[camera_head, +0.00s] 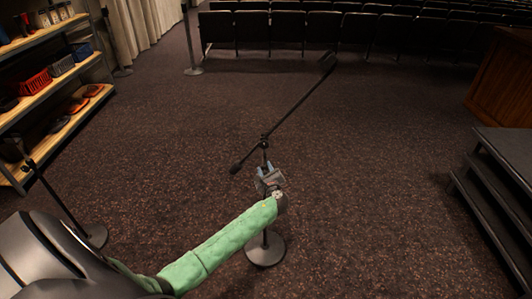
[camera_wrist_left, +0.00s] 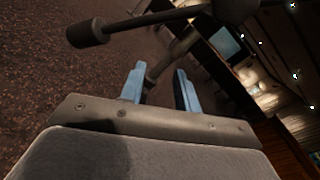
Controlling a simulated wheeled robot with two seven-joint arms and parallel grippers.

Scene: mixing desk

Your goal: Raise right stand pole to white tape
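The right stand, a black microphone stand, stands upright at centre on a round base (camera_head: 265,249). Its long boom (camera_head: 297,104) slants up to the right, with a counterweight (camera_head: 236,168) at the lower left end. The counterweight also shows in the left wrist view (camera_wrist_left: 87,33). My left gripper (camera_head: 266,172) is at the upper pole, just below the boom joint. In the wrist view its blue fingers (camera_wrist_left: 160,85) are apart, with the pole (camera_wrist_left: 176,51) showing between and beyond them; contact is unclear. My arm hides part of the pole. I cannot make out white tape. My right gripper is out of view.
Another stand (camera_head: 52,193) is at lower left, partly behind my body. Shelves (camera_head: 48,92) with bins are at left. Black steps (camera_head: 492,181) and a wooden cabinet (camera_head: 503,75) are at right. Seat rows (camera_head: 290,28) line the back. Carpet around the stand is clear.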

